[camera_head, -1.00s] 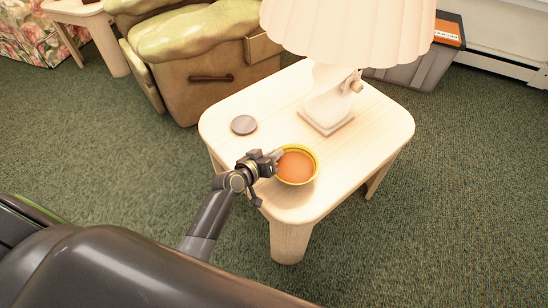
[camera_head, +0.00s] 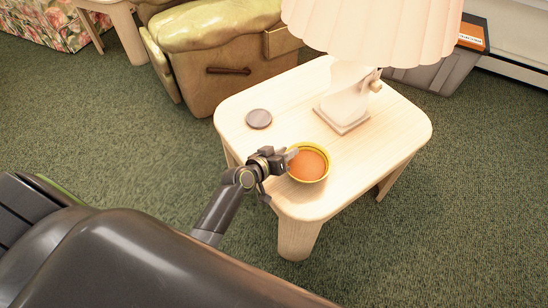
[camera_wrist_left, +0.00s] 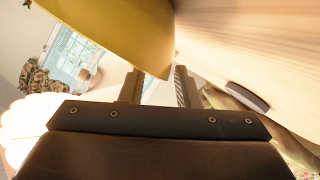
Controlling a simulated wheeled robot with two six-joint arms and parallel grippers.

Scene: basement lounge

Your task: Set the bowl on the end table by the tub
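The bowl (camera_head: 309,164), yellow with an orange-brown inside, stands upright near the front left of the pale wooden end table (camera_head: 382,152). It also fills the upper left of the left wrist view (camera_wrist_left: 120,25). My left gripper (camera_head: 291,154) is at the bowl's left rim, with its fingertips overlapping the rim in the head view. In the left wrist view its two fingers (camera_wrist_left: 158,88) are apart, and the bowl's edge comes down toward the gap between them. Whether a finger touches the bowl is unclear. My right gripper is out of view.
A lamp (camera_head: 345,100) with a wide pleated shade stands at the table's back. A dark round disc (camera_head: 259,119) lies at the left. A green-tan recliner (camera_head: 215,55) is behind, and a grey bin (camera_head: 437,73) is at the back right. Green carpet surrounds the table.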

